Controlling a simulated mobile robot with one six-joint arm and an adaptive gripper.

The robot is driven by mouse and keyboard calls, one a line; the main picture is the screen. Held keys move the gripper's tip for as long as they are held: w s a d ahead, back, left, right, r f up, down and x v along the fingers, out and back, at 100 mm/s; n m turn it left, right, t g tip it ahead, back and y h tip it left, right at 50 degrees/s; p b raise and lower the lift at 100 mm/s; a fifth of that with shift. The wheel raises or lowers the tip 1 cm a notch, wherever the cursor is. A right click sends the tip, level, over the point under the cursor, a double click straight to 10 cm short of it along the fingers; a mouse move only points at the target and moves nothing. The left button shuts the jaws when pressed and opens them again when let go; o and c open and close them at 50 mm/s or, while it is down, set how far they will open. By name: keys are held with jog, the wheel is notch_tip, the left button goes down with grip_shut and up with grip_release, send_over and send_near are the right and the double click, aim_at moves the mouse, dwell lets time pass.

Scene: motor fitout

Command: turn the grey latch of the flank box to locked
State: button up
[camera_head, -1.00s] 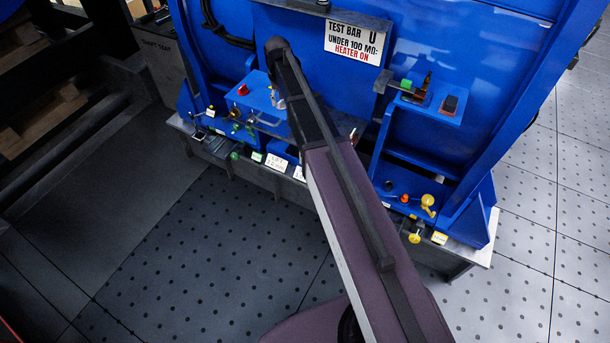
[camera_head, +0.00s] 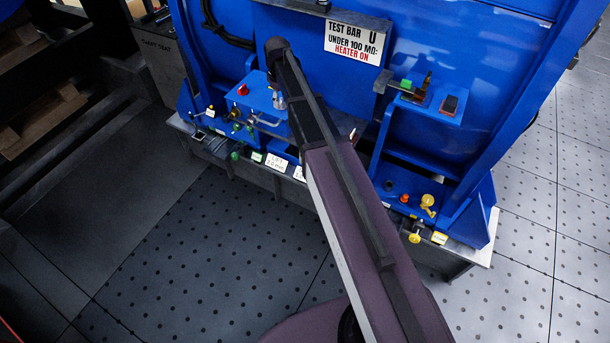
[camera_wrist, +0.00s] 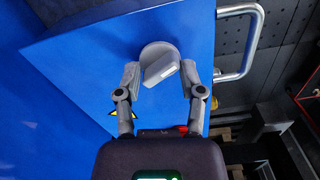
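The grey latch (camera_wrist: 160,66) is a round knob with a raised, pale-edged bar, on the blue face of the flank box (camera_wrist: 85,50) in the wrist view. The bar looks tilted in the picture. My gripper (camera_wrist: 159,76) is open, with one finger on each side of the latch. Small gaps seem to show between the fingertips and the latch, so I see no firm grip. In the head view the flank box (camera_head: 258,88) is partly behind my arm, and the latch cannot be made out there.
A metal bar handle (camera_wrist: 243,45) stands out just right of the latch. Several coloured knobs and fittings (camera_head: 237,127) sit below the box. A blue shelf (camera_head: 432,104) with small parts is at the right. The perforated floor (camera_head: 190,240) in front is clear.

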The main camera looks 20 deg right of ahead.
jog(key=shift+n, duration=1)
notch_tip(320, 180, up, 14)
jog(key=p, duration=1.4)
jog(key=s+f+m+b, duration=0.9)
jog(key=s+f+b, duration=1.3)
jog(key=s, duration=0.4)
jog(key=shift+s+d+f+b, duration=0.2)
jog(key=shift+d+f+b, duration=0.1)
jog(key=shift+r, duration=0.1)
jog(key=t+p, duration=0.4)
jog(key=p, duration=1.6)
send_near(281, 101)
notch_tip(281, 101, up, 4)
jog(key=s, duration=0.2)
jog(key=shift+w+a+m+t, duration=0.1)
jog(key=shift+a+m+t, duration=0.05)
jog(key=shift+m+t, duration=0.2)
